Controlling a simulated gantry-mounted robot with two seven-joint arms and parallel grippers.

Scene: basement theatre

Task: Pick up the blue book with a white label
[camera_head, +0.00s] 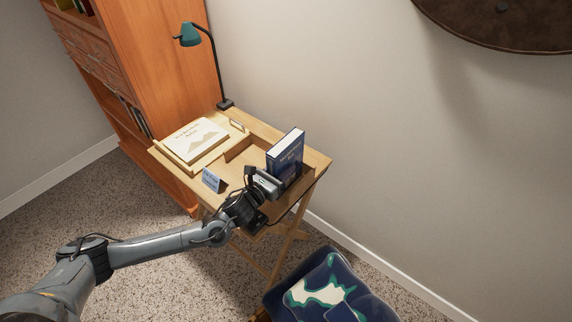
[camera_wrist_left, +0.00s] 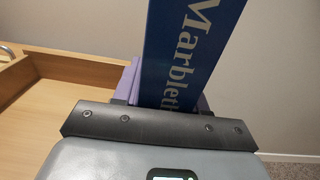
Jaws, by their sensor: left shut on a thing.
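The blue book (camera_head: 287,152) stands upright at the right end of the small wooden desk (camera_head: 228,188), with pale lettering on its cover and white page edges on top. In the left wrist view the blue book (camera_wrist_left: 190,45) rises from between the fingers, showing large pale letters. My left gripper (camera_head: 271,184) is shut on the lower part of the book. Its fingertips are mostly hidden, and I cannot tell whether the book's bottom touches the desk. My right gripper is not in view.
A white picture book (camera_head: 196,139) lies on the desk's left side. A small blue card (camera_head: 212,180) stands near the front edge. A teal lamp (camera_head: 189,35) is at the back, beside an orange bookcase (camera_head: 165,60). A blue patterned chair (camera_head: 325,290) stands in front.

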